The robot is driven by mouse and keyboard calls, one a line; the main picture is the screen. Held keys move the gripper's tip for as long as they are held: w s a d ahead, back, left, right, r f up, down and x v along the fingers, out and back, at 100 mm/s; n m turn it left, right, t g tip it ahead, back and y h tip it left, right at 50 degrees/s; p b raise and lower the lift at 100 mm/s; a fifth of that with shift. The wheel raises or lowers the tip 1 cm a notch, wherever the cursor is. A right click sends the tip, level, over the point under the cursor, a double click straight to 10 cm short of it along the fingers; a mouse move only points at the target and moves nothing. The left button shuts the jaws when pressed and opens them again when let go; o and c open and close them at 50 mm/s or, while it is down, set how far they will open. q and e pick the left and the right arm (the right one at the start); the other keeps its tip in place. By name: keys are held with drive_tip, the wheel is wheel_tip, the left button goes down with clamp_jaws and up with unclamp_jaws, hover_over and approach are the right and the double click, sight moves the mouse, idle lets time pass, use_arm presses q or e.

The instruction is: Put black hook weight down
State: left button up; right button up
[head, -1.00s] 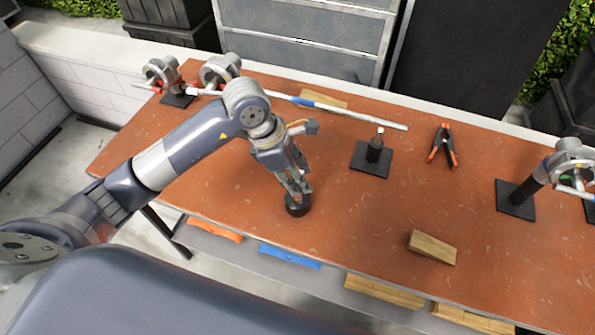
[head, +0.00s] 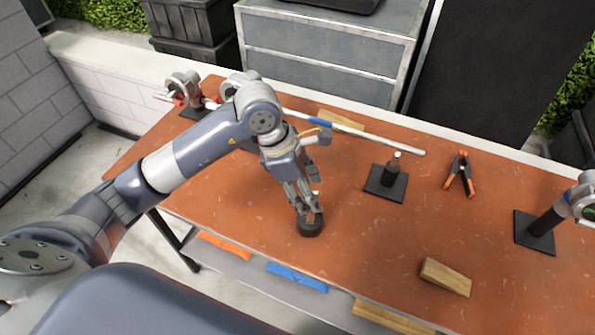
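The black hook weight (head: 310,230) is a short, dark, round piece standing upright on the orange-brown table (head: 340,255), near its front edge. A small pale tip, apparently of its hook, shows among the fingers. My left gripper (head: 308,211) points down directly over the weight. Its fingers look parted, one on either side of the upper part of the weight. Whether they still touch it is hard to see. My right gripper is not in view.
A black post on a square plate (head: 386,182) stands right of the weight. An orange-tipped clamp (head: 459,175), a wooden wedge (head: 446,277) and a silver rod (head: 370,136) lie on the table. Metal clamps on stands (head: 184,90) (head: 578,205) occupy both sides. Bare table surrounds the weight.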

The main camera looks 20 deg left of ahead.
use_arm(q)
drive_tip(key=b+v, duration=0.2)
drive_tip(key=v, duration=0.7)
drive_tip(key=shift+a+r, duration=0.15)
